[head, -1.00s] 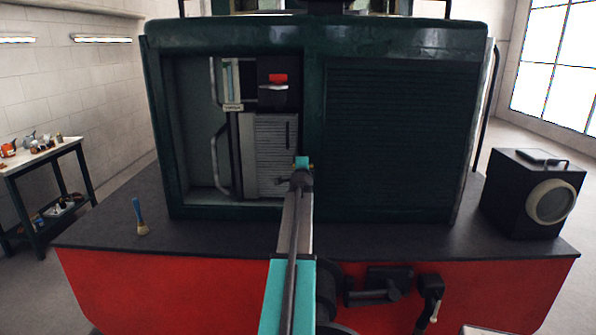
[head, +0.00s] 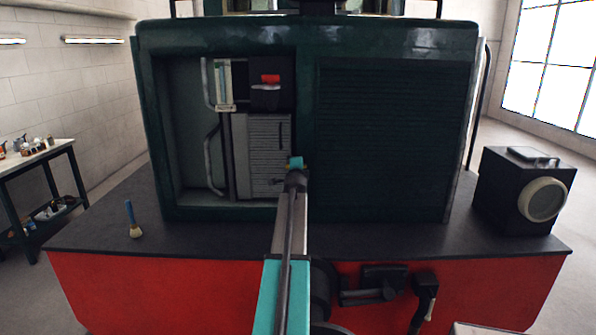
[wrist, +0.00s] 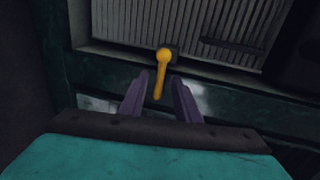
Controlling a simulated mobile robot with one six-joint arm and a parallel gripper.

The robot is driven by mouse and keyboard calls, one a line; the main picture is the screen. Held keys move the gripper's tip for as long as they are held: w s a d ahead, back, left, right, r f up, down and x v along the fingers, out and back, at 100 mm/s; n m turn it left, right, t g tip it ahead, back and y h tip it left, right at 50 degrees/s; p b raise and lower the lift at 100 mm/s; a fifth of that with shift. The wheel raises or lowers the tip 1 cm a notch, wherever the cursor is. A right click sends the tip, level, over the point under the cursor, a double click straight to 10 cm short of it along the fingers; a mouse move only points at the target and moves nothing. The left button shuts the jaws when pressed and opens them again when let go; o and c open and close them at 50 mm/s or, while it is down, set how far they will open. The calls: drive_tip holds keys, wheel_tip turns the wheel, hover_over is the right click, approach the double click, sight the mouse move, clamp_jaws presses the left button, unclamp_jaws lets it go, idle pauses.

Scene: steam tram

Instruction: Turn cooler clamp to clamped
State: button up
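The cooler clamp is a yellow lever (wrist: 161,72) with a round knob-like end, at the lower edge of a ribbed grey panel (wrist: 215,28) in the wrist view. Its arm points down in that picture, toward my gripper. My gripper (wrist: 159,84) is open, with its two purple fingers on either side of the lever. I see gaps beside the lever and no clear contact. In the head view, the ribbed panel (head: 265,150) stands in the left bay of the green cabinet, and my gripper (head: 296,165) is at its lower right. The clamp is mostly hidden there.
The green cabinet (head: 390,140) stands on a dark deck (head: 200,238) above a red front. A blue-handled brush (head: 133,220) stands at left and a black lamp box (head: 525,190) at right. A side table (head: 30,160) with small items is far left.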

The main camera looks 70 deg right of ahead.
drive_tip(key=b+v, duration=0.4)
drive_tip(key=v, duration=0.9)
drive_tip(key=shift+s, duration=0.2)
drive_tip(key=shift+a+r, duration=0.1)
drive_tip(key=shift+a, duration=0.05)
idle(0.5)
